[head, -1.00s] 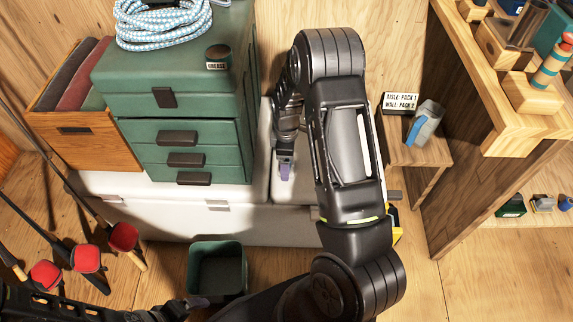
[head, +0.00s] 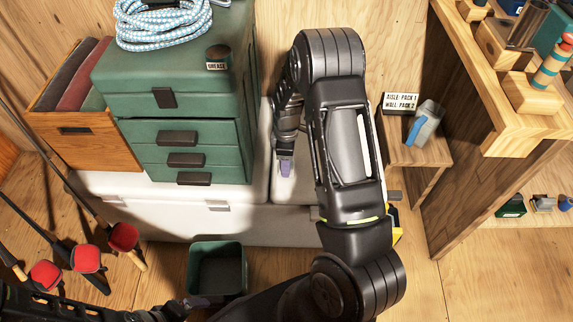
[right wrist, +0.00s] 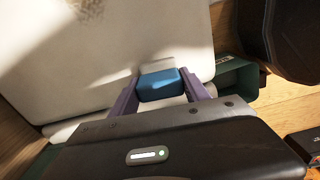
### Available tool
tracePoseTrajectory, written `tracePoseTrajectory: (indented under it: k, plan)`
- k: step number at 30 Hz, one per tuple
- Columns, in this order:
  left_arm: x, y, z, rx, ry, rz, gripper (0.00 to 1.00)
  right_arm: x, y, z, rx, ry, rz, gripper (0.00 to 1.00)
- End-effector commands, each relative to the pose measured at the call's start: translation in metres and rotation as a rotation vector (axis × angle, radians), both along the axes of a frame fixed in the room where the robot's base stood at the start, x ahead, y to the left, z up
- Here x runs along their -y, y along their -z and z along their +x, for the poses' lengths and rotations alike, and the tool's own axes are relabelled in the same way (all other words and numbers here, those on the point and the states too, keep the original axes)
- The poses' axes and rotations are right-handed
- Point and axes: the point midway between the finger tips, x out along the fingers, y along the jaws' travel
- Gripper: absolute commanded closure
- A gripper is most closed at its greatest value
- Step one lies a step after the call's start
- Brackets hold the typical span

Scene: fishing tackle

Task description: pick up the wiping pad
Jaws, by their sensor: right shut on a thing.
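The wiping pad (right wrist: 158,86) is a small blue block between the two purple fingers of my right gripper (right wrist: 160,92) in the right wrist view. The fingers touch its two sides, so the gripper is shut on it. In the head view my right gripper (head: 285,168) points down over the white chest; one purple fingertip shows and I cannot make out the pad there. My left gripper (head: 196,302) is at the bottom, by the green bin, partly cut off by its arm, and its opening is not clear.
The white chest (head: 165,220) carries a green drawer cabinet (head: 188,135) and a wooden box (head: 75,140). A green bin (head: 218,268) stands on the floor in front. A small wooden table (head: 425,150) with a grey-blue bottle (head: 424,125) is at right, beside a shelf.

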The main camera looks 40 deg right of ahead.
Motion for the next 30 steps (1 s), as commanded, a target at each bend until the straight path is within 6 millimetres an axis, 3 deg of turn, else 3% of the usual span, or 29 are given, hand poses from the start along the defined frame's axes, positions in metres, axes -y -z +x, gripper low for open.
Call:
tracePoseTrajectory:
  k: [11,24,30]
  plan:
    - [0.000,-0.002,0.000,0.000,0.000,0.000,0.10,0.000,-0.007,0.001,0.002,0.000,-0.001,0.88]
    - [0.000,-0.016,0.000,0.000,0.001,0.000,0.10,0.000,-0.082,0.001,0.003,0.001,0.000,0.88]
    - [0.000,-0.018,0.000,0.000,0.001,0.000,0.10,0.000,-0.100,0.000,0.001,-0.001,0.000,0.88]
